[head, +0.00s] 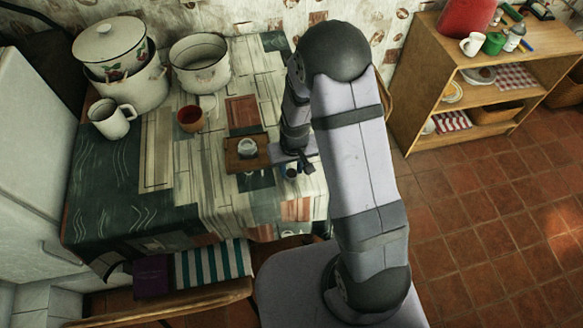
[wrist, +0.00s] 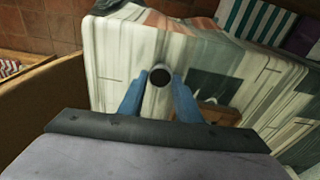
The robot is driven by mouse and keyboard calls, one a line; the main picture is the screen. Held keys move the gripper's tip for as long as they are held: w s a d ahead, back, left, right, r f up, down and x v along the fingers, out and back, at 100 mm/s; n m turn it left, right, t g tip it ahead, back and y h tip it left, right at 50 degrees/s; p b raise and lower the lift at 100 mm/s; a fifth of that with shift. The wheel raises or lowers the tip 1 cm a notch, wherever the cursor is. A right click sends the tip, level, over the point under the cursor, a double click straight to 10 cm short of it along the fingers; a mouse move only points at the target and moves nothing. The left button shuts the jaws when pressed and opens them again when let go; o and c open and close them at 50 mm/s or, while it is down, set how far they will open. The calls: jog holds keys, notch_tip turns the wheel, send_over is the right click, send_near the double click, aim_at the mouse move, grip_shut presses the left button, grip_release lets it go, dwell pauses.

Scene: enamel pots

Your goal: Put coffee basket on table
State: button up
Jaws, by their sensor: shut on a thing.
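My gripper (head: 298,167) is over the right part of the table (head: 215,205), and it also shows in the wrist view (wrist: 158,92). Its two blue fingers are shut on the coffee basket (wrist: 160,77), a small round piece with a dark inside and a pale rim and body. In the head view the basket is small and dark, and mostly lost against my fingers. The table has a patchwork cloth of pale, green and reddish panels. I cannot tell whether the basket touches the cloth or hangs just above it.
Left of my gripper a wooden board (head: 234,164) carries a small pale metallic piece (head: 247,146). A reddish-brown cup (head: 190,119), white mug (head: 111,120), lidded pot (head: 110,45) and open pot (head: 200,63) stand farther left. The front middle of the table is clear.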

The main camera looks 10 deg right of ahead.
aim_at(293, 178)
jog(key=shift+f, duration=0.3)
jog(key=shift+f, duration=0.2)
jog(key=o, duration=0.9)
jog(key=shift+o, duration=0.2)
jog(key=shift+r, duration=0.1)
notch_tip(293, 178, up, 12)
jog(key=s+b, duration=0.1)
jog(key=b, duration=0.1)
jog(key=shift+s, duration=0.25)
jog(key=s+d+r, duration=0.1)
jog(key=s, duration=0.6)
jog(key=s+d+r+g, duration=0.1)
jog(key=s+d+r, duration=0.1)
jog(key=s, duration=0.5)
jog(key=shift+s+m, duration=0.3)
jog(key=shift+s, duration=0.1)
